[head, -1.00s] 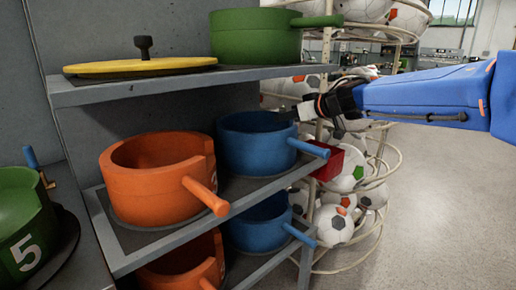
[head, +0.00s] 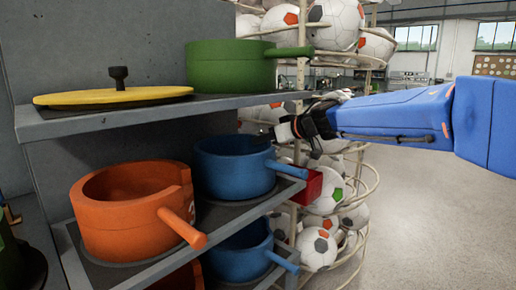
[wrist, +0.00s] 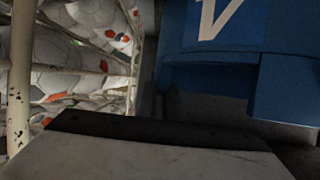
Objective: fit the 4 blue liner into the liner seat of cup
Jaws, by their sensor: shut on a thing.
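The blue liner (head: 232,172) is an open, round, pot-like piece with a handle pointing right, on the middle shelf. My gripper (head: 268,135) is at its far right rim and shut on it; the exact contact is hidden. In the wrist view its blue wall (wrist: 215,75) fills the upper right, with part of a white mark, and my gripper (wrist: 150,128) shows dark along the bottom. A second blue liner (head: 238,253) stands on the shelf below; no number is readable on it. I cannot identify the cup with the seat.
An orange pot (head: 125,235) stands close left of the upper blue liner. A green pot (head: 230,68) and a yellow lid (head: 112,96) rest on the top shelf (head: 130,112), above it. A rack of soccer balls (head: 335,22) stands behind; open floor (head: 430,220) lies right.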

